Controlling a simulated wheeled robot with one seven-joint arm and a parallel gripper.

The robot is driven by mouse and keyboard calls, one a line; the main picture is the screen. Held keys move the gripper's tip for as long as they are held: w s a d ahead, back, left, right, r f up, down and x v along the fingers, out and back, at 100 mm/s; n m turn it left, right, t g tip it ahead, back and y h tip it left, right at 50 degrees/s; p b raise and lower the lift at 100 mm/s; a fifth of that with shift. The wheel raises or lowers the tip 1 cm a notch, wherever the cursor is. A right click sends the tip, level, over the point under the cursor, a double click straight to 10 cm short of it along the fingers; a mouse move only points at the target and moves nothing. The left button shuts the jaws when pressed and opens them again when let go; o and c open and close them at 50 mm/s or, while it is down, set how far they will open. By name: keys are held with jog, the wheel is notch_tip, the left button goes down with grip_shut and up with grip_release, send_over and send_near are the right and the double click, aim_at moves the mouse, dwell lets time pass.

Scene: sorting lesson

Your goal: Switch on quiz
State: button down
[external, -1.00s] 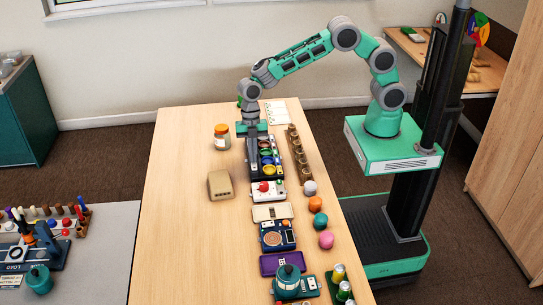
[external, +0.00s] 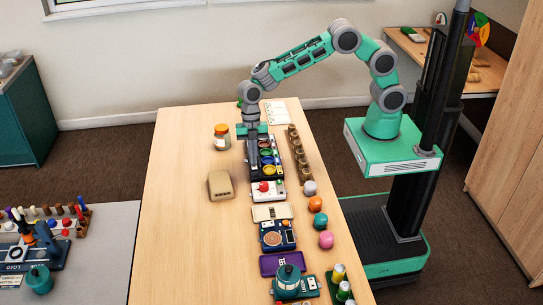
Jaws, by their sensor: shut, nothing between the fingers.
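My gripper (external: 254,169) points down at the left edge of a dark panel (external: 276,176) with several coloured round buttons, just behind a white box with a red knob (external: 266,189). Its fingers are shut with nothing seen between them. I cannot tell whether the fingertips touch the panel. No label reading "quiz" can be made out at this size, and part of the panel is hidden behind my gripper.
A jar (external: 221,137) and a beige box (external: 220,185) stand left of my gripper. A wooden rack of cups (external: 298,153) lies right of the panel. Several coloured balls (external: 326,240), a blue device (external: 277,236) and a teal pot (external: 289,279) stand nearer.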

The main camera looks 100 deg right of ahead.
jog(key=shift+a+r, duration=0.1)
jog(key=shift+a, duration=0.15)
jog(key=shift+r, duration=0.45)
jog(key=p+v, duration=0.2)
jog(key=v, duration=0.1)
jog(key=shift+a+r, duration=0.1)
jog(key=shift+r, duration=0.1)
jog(key=d+r, duration=0.5)
jog(key=r, duration=0.3)
jog(key=shift+r+b, duration=0.25)
jog(key=shift+b, duration=0.05)
